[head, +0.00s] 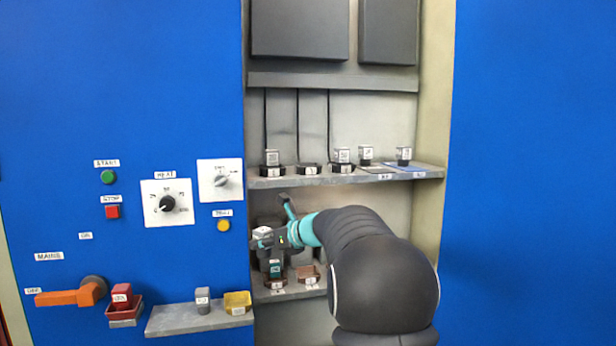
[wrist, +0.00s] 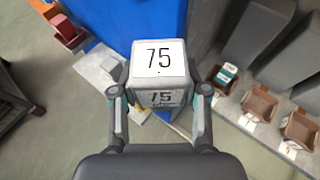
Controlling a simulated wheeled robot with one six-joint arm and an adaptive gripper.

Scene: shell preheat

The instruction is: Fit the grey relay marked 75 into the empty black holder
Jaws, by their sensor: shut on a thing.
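The grey relay marked 75 (wrist: 160,62) fills the middle of the wrist view, its numbered top facing the camera. My gripper (wrist: 159,95) is shut on it, one finger on each side. In the head view the relay (head: 261,232) is held in front of the cabinet's recess, below the upper shelf and left of my wrist. The empty black holder (head: 309,169) is on the upper shelf, between two black holders that carry grey relays. It is above and to the right of the held relay, well apart from it. The wrist view does not show this holder.
The upper shelf (head: 330,180) also carries two grey relays at the right. The lower shelf has brown holders (head: 307,273), one empty, and a teal relay (head: 276,268). A small side shelf (head: 175,321) bears a grey block and yellow tray (head: 237,302). An orange handle (head: 65,297) juts out left.

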